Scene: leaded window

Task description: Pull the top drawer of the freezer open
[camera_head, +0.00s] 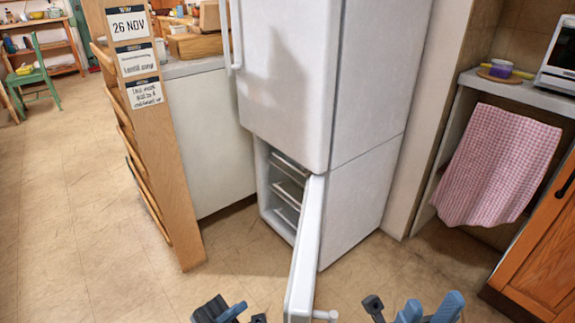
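The freezer (350,215) is the lower part of a tall white fridge-freezer. Its door (306,250) stands open and is seen nearly edge-on, swung towards me. Inside the compartment, several pale fronts with bright edges sit one above another. The uppermost, the top drawer (289,164), is pushed in, and its right end is hidden by the door. My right gripper (428,308) is at the bottom edge, right of the door; its blue fingers look apart, with nothing between them. My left gripper (232,312) is at the bottom edge, left of the door, mostly cut off.
The upper fridge door (285,70) is closed. A wooden rack (160,150) with labels stands left, beside a white cabinet (210,135). A checked cloth (498,165) hangs at right near a wooden cupboard (545,250). The tiled floor (70,220) at left is clear.

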